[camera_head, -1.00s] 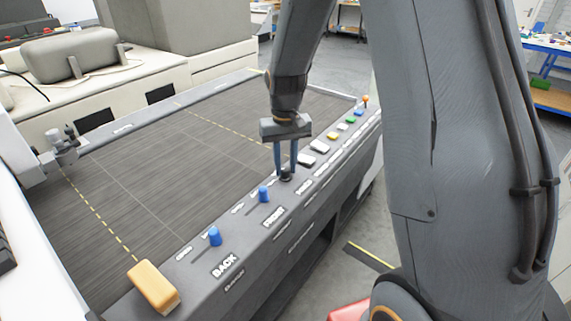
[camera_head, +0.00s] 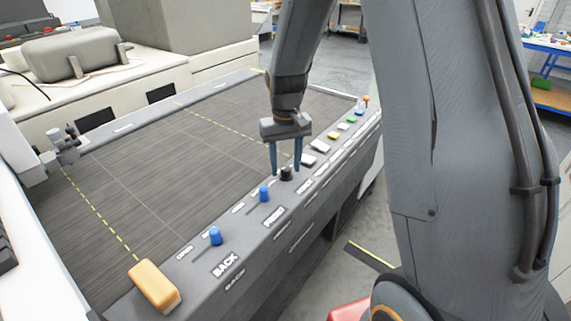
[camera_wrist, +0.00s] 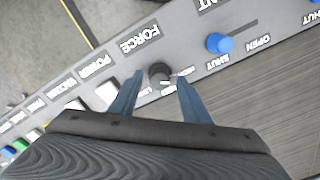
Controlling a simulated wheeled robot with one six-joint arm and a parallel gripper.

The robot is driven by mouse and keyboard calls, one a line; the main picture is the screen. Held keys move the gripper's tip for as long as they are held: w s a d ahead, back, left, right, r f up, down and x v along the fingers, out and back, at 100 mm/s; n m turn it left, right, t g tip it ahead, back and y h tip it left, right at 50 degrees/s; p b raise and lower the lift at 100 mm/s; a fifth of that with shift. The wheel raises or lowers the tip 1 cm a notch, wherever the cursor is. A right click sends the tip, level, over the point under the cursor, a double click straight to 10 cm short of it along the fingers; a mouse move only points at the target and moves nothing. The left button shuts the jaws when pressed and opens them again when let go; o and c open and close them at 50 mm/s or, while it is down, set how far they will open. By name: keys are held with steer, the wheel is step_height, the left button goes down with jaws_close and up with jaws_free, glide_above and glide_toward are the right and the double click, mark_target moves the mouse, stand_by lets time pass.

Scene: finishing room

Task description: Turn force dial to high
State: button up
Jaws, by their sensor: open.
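The force dial is a small black round knob (camera_head: 286,174) on the grey control strip along the machine's front edge. In the wrist view the knob (camera_wrist: 160,72) sits beside the word FORCE, with small labels around it that are partly hidden. My gripper (camera_head: 286,172) points down over the dial. In the wrist view the two blue fingers (camera_wrist: 160,76) stand apart, one on each side of the knob, with a visible gap to it. The gripper is open and empty.
Blue sliders (camera_head: 264,194) and (camera_head: 215,236) stand on the strip towards the near end. White, yellow and green buttons (camera_head: 333,135) line the strip beyond the dial. An orange-tan block (camera_head: 154,286) lies at the near corner. The dark machine bed (camera_head: 150,180) is clear.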

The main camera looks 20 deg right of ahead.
mark_target(286, 168)
steer(key=shift+r, duration=0.1)
steer(key=shift+r+b, duration=1.1)
steer(key=shift+r, duration=2.75)
steer(key=shift+s, duration=0.1)
